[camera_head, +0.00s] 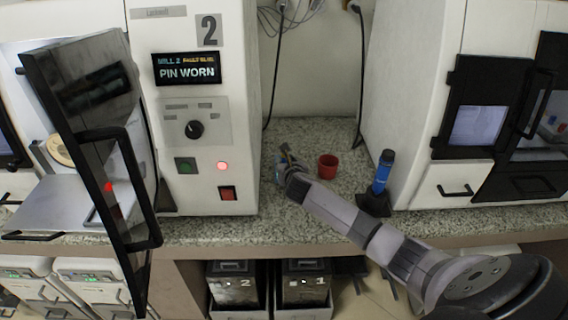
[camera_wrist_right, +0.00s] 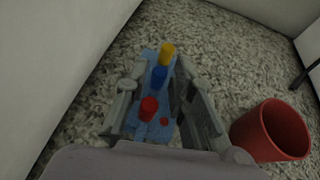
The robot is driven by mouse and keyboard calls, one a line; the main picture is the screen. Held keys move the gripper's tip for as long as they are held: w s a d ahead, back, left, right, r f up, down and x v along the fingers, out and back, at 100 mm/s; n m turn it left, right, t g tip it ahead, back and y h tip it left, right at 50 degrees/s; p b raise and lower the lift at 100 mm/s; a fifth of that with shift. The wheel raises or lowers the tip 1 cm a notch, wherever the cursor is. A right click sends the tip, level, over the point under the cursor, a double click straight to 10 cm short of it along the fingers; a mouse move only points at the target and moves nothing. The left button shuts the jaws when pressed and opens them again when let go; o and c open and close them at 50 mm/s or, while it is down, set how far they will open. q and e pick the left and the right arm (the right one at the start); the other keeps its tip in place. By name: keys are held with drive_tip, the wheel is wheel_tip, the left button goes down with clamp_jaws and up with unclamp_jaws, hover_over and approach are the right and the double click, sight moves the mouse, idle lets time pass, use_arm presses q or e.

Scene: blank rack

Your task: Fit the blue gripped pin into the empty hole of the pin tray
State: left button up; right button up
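The pin tray (camera_wrist_right: 146,128) is a light-blue block on the speckled counter. In the right wrist view it lies between the fingers of my right gripper (camera_wrist_right: 159,72). A yellow pin (camera_wrist_right: 167,50), a blue pin (camera_wrist_right: 158,76) and a red pin (camera_wrist_right: 148,108) stand in a row over it. The blue pin is between my fingertips, with visible gaps on both sides, so the gripper looks open. The blue pin's lower end is hidden. In the head view my right gripper (camera_head: 284,160) is over the tray and largely covers it. My left gripper is not in view.
A red cup (camera_head: 327,166) stands close right of the tray. A blue bottle-like object (camera_head: 383,172) in a dark holder stands further right. The mill (camera_head: 190,110), showing "PIN WORN", is left, its door (camera_head: 100,130) open. Another white machine (camera_head: 415,90) bounds the right side.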

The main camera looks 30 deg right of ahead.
clamp_jaws()
